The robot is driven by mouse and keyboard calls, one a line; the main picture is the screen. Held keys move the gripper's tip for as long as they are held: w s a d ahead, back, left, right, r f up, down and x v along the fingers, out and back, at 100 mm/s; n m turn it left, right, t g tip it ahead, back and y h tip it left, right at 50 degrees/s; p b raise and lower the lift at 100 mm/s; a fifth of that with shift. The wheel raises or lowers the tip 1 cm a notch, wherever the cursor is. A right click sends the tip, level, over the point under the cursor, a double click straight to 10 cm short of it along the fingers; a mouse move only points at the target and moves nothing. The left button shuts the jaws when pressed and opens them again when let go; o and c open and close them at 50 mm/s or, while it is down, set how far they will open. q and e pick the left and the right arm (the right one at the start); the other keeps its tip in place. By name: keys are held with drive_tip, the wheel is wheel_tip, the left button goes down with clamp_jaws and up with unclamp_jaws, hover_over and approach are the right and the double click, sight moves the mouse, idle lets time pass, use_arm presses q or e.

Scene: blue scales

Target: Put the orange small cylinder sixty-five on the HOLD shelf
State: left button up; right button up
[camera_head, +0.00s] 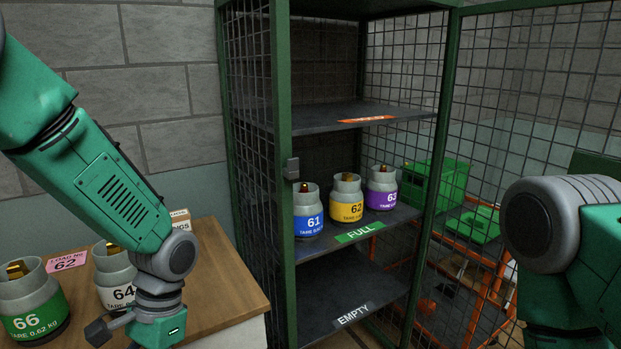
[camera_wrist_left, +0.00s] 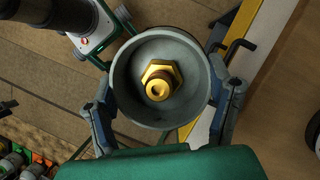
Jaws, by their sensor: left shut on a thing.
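My left gripper (camera_wrist_left: 162,100) is shut on a small cylinder (camera_wrist_left: 186,51), with a finger on each side of its grey collar. A brass valve shows inside the collar. Its coloured body and number are hidden, so I cannot confirm it is sixty-five. In the head view my left wrist is low over the wooden table's right side, with the fingertips and held cylinder below the frame. The green cage's top shelf (camera_head: 330,118) has an orange label (camera_head: 367,119), too blurred to read, and looks empty. My right arm shows at the right; its gripper is out of view.
Cylinders 61 (camera_head: 308,222), 62 (camera_head: 346,207) and 63 (camera_head: 381,195) stand on the FULL shelf. The EMPTY shelf (camera_head: 330,290) looks clear. Cylinders 66 (camera_head: 34,312) and 64 (camera_head: 115,286) stand on the table (camera_head: 215,290). A mesh door (camera_head: 540,90) stands open at right.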

use_arm(q)
drive_tip(key=f+n, duration=0.1)
drive_tip(key=s+f+n+h, duration=0.1)
drive_tip(key=f+n, duration=0.1)
drive_tip(key=f+n+b, duration=0.1)
drive_tip(key=shift+s+d+f+n+h, duration=0.15)
drive_tip(key=shift+d+f+n+h, duration=0.1)
drive_tip(key=shift+d+n+h, duration=0.15)
drive_tip(key=shift+d, duration=0.1)
drive_tip(key=shift+s, duration=0.1)
